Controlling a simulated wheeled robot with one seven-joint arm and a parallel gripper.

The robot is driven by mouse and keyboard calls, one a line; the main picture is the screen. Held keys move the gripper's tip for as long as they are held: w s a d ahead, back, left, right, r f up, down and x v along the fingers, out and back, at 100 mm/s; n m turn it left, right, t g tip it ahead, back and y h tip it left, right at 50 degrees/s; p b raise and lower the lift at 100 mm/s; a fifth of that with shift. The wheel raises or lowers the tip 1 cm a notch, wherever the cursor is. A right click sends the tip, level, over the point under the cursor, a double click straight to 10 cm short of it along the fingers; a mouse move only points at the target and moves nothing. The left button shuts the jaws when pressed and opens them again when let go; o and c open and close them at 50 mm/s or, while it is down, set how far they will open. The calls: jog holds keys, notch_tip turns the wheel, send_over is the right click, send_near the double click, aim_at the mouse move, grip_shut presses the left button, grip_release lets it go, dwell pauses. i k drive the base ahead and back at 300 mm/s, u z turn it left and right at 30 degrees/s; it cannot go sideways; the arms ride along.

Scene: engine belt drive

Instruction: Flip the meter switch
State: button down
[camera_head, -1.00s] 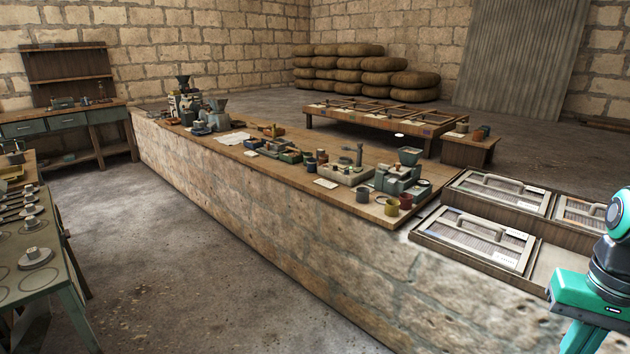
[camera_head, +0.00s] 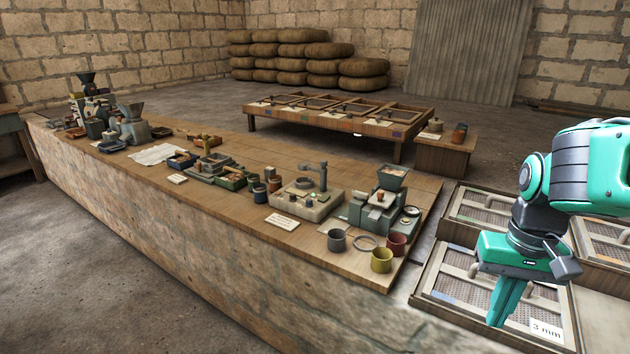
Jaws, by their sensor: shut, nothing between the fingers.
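My gripper (camera_head: 503,305) is at the right, teal, pointing down with its fingers together and nothing seen between them. It hangs over a framed mesh tray beside the right end of the long counter. I cannot make out a meter switch. A grey-green machine with a hopper (camera_head: 375,205) stands at the counter's right end, with a small round dial-like part (camera_head: 411,211) on its right side. Left of it is a pale block with an upright post and arm (camera_head: 305,200). Any switch on these is too small to tell. My gripper is apart from both, to their right.
The long stone counter (camera_head: 190,225) has a wooden top. Grey, red and yellow cups (camera_head: 381,261) stand near its right front edge. Framed trays (camera_head: 455,290) with handles lie under my arm. A low table (camera_head: 330,118) stands behind. Floor at left is clear.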

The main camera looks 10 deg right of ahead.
aim_at(324, 198)
jog(key=u, duration=0.1)
jog(key=i, duration=0.15)
jog(key=u, duration=1.4)
jog(key=i, duration=1.55)
jog(key=z, duration=2.1)
jog(key=i, duration=0.2)
jog(key=u, duration=0.1)
